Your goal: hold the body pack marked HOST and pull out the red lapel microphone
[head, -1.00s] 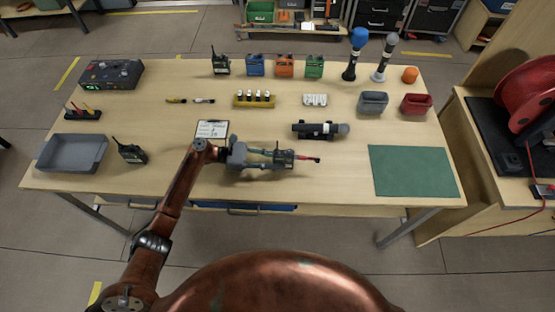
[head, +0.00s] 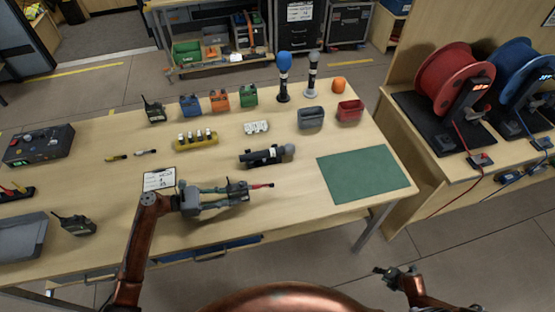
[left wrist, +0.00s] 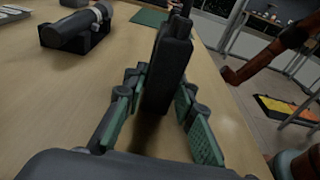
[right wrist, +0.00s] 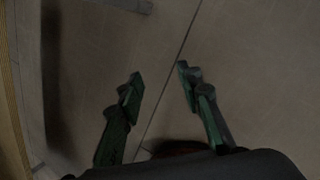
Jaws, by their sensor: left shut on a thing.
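My left gripper (head: 222,192) is shut on a dark body pack (head: 238,188) over the front middle of the table. In the left wrist view the pack (left wrist: 172,60) stands between the two green-padded fingers (left wrist: 160,100). A red piece, seemingly the red lapel microphone (head: 262,185), sticks out from the pack's right end in the head view. I cannot read a HOST mark on the pack. My right gripper (head: 397,274) is open and empty, off the table's front edge. In the right wrist view its fingers (right wrist: 160,75) are apart above bare floor.
Other dark packs with antennas stand at front left (head: 75,223) and back left (head: 153,110). The green mat (head: 363,174) at right is clear.

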